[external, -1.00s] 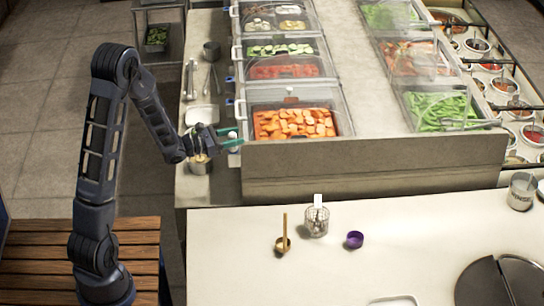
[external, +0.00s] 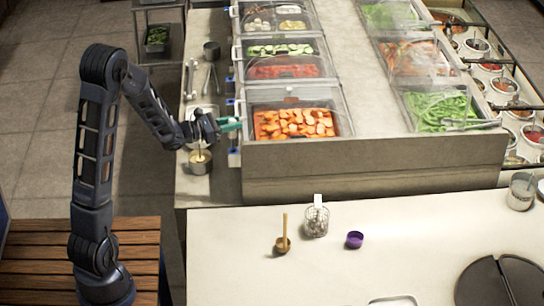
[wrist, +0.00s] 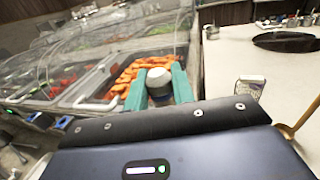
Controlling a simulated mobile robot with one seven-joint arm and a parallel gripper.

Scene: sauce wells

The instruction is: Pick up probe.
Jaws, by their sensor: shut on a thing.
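My gripper (external: 232,124) has green fingers and is above the counter strip at the near left corner of the food wells. In the wrist view the fingers (wrist: 160,88) are closed on both sides of a rounded object with a pale top and grey side, which I take to be the probe (wrist: 159,80). Only its top end shows there; its lower part is hidden. In the external view I cannot make the probe out clearly at the fingers.
A metal cup (external: 200,163) with pale contents and a thin upright stick stands below my wrist. The tray of orange pieces (external: 292,124) lies right of the gripper. A wire basket (external: 316,223), a wooden-handled ladle (external: 283,243) and a purple cup (external: 354,240) stand on the front counter.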

